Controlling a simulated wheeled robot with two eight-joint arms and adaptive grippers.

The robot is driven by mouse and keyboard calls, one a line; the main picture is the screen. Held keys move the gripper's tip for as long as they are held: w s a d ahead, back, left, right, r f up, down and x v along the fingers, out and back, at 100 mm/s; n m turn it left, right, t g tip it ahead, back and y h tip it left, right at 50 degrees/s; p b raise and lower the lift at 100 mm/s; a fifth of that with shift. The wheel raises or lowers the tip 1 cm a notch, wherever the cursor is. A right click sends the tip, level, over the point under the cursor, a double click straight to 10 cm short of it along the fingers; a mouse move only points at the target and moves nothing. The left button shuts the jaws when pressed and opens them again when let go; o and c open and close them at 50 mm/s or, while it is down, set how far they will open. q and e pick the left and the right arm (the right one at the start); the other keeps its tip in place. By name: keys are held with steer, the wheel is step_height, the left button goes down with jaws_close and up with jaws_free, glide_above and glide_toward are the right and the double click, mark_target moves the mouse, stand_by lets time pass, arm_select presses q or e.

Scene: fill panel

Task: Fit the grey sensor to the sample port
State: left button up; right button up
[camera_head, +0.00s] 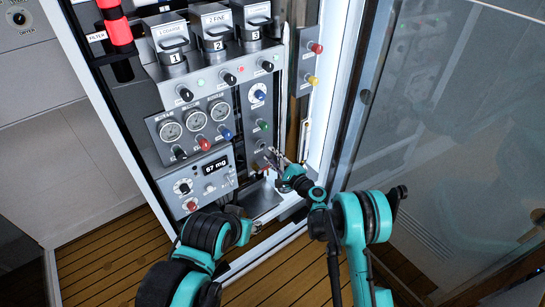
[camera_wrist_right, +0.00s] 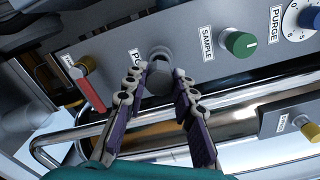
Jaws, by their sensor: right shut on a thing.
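My right gripper (camera_wrist_right: 158,76) is shut on the grey sensor (camera_wrist_right: 160,82), a short grey cylinder between the two fingertips in the right wrist view. The sensor's far end is at the panel, over the sample port beside a partly covered label starting "PO". The port itself is hidden behind it, and I cannot tell how deeply the sensor is seated. In the head view my right gripper (camera_head: 275,160) is at the lower right of the panel, below the green knob (camera_head: 263,125). My left arm is low in front of the panel; its fingers are not clear.
The green sample knob (camera_wrist_right: 238,43) and blue purge knob (camera_wrist_right: 306,15) are close by. A red lever (camera_wrist_right: 90,88) is left of the port. A metal rail (camera_wrist_right: 240,108) runs below. A tray (camera_head: 262,200) is under the panel; a glass door (camera_head: 450,130) stands at right.

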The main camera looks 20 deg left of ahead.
steer(key=shift+x, duration=1.4)
steer(key=o, duration=1.1)
steer(key=shift+o, duration=0.2)
steer(key=v, duration=1.2)
